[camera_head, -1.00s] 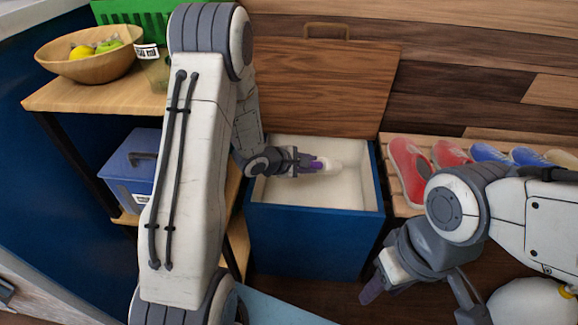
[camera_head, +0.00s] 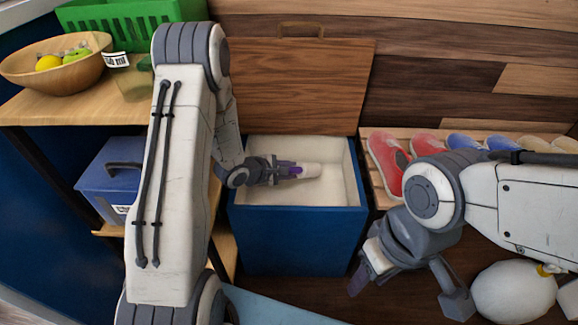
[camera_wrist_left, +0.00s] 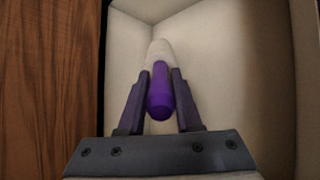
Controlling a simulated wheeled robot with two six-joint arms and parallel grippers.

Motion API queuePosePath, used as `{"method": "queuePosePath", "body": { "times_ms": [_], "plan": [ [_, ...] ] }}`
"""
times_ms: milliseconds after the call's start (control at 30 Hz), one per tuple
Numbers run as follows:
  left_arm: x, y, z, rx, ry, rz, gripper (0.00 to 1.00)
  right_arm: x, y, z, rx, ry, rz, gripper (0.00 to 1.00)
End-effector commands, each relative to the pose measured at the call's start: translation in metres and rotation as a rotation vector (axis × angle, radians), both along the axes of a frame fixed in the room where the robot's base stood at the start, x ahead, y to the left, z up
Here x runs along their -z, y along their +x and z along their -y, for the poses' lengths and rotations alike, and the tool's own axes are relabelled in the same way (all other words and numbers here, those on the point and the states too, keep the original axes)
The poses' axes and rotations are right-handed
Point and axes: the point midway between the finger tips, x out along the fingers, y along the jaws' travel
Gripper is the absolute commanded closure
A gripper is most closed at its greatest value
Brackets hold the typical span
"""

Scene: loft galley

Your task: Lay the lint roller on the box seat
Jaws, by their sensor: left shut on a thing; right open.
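The lint roller (camera_head: 308,170) has a pale roll and a purple handle. My left gripper (camera_head: 289,171) is shut on its purple handle and holds it over the open box seat (camera_head: 300,222). The box seat is blue outside and cream inside, with its wooden lid (camera_head: 300,85) raised at the back. In the left wrist view the roller's purple handle (camera_wrist_left: 160,98) sits between the two fingers, with the pale roll pointing into the box. I cannot tell whether the roller touches the inside. My right gripper (camera_head: 362,278) is open and empty, right of the box's front.
A shoe rack with red and blue shoes (camera_head: 389,165) stands to the right. On the left, a wooden shelf (camera_head: 60,108) holds a fruit bowl (camera_head: 55,65), a green crate (camera_head: 130,22) and a jar; a blue toolbox (camera_head: 112,178) sits below.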

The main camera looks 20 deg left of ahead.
Motion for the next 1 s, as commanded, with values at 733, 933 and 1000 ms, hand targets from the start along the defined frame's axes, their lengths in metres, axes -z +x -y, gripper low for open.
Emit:
{"method": "queuePosePath", "body": {
  "times_ms": [733, 933, 1000],
  "plan": [
    [0.036, -0.002, 0.0, 0.001, 0.001, -0.007, 1.0, 0.014, 0.0, 0.0, 0.0, 0.0, 0.0, 0.5],
    [0.037, -0.003, 0.001, 0.003, 0.002, -0.01, 0.47, 0.014, 0.0, 0.0, 0.0, 0.0, 0.0, 0.5],
    [0.037, -0.002, 0.001, 0.003, 0.001, -0.008, 0.31, 0.014, 0.0, 0.0, 0.0, 0.0, 0.0, 0.5]
  ]
}}
